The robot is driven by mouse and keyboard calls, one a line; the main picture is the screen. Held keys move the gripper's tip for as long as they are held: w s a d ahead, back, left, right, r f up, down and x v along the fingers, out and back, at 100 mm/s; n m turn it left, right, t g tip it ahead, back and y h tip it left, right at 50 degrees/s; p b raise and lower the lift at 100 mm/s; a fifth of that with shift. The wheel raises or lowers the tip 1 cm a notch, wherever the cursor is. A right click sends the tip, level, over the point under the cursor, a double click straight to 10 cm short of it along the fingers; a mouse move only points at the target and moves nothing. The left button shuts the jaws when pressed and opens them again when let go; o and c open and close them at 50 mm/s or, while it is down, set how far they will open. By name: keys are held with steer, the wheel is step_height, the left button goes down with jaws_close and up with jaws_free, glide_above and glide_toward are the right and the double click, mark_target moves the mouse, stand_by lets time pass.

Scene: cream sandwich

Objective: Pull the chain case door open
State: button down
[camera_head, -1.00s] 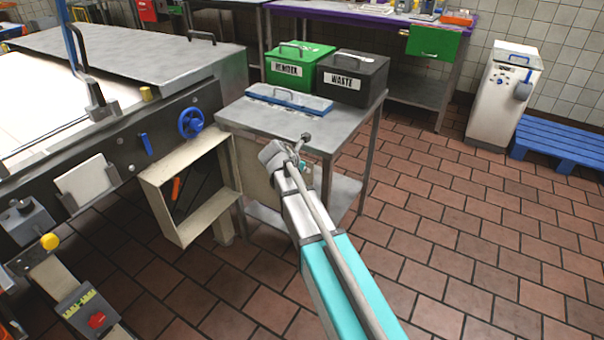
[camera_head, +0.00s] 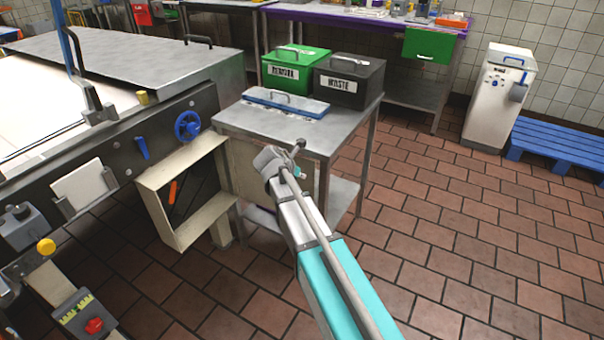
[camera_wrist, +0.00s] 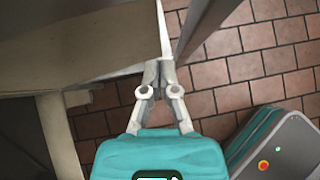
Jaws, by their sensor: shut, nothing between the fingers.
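The chain case (camera_head: 150,205) is a cream box frame on the side of the machine. Its front is open, showing a dark inside with an orange part (camera_head: 173,191). A beige panel, which looks like its door (camera_head: 243,168), stands swung out to the right, partly behind my arm. My gripper (camera_head: 296,150) is by the panel's outer end. In the wrist view my gripper (camera_wrist: 158,68) is shut and empty, its tips close to a thin pale edge (camera_wrist: 163,28) beside a beige surface (camera_wrist: 75,48). I cannot tell whether they touch.
A steel table (camera_head: 230,116) stands close behind the panel, with a blue-lidded tray (camera_head: 285,103), a green bin (camera_head: 283,70) and a black waste bin (camera_head: 347,84). A blue handwheel (camera_head: 188,125) sits above the case.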

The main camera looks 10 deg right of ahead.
steer(key=s+f+p+v, duration=0.1)
steer(key=s+p+v, duration=0.1)
steer(key=p+v, duration=0.5)
steer(key=shift+d+v, duration=0.3)
steer(key=shift+v, duration=1.75)
steer(key=shift+s+r, duration=0.15)
steer(key=s+d+f+m+g+y, duration=0.25)
steer(key=s+m, duration=0.35)
steer(key=m, duration=0.3)
steer(key=s+d+f+m+g+y, duration=0.1)
steer(key=s+d+m+g+y, duration=0.1)
steer(key=s+d+m, duration=0.35)
steer(key=s+d+f+m+g+y, duration=0.1)
steer(key=s+f+m+g+y, duration=0.1)
steer(key=s+m, duration=0.65)
step_height(320, 180, up, 18)
steer(key=w+m+p, duration=0.2)
steer(key=m+p, duration=0.1)
steer(key=p, duration=1.5)
steer(key=shift+w, duration=0.2)
steer(key=shift+d+t, duration=0.25)
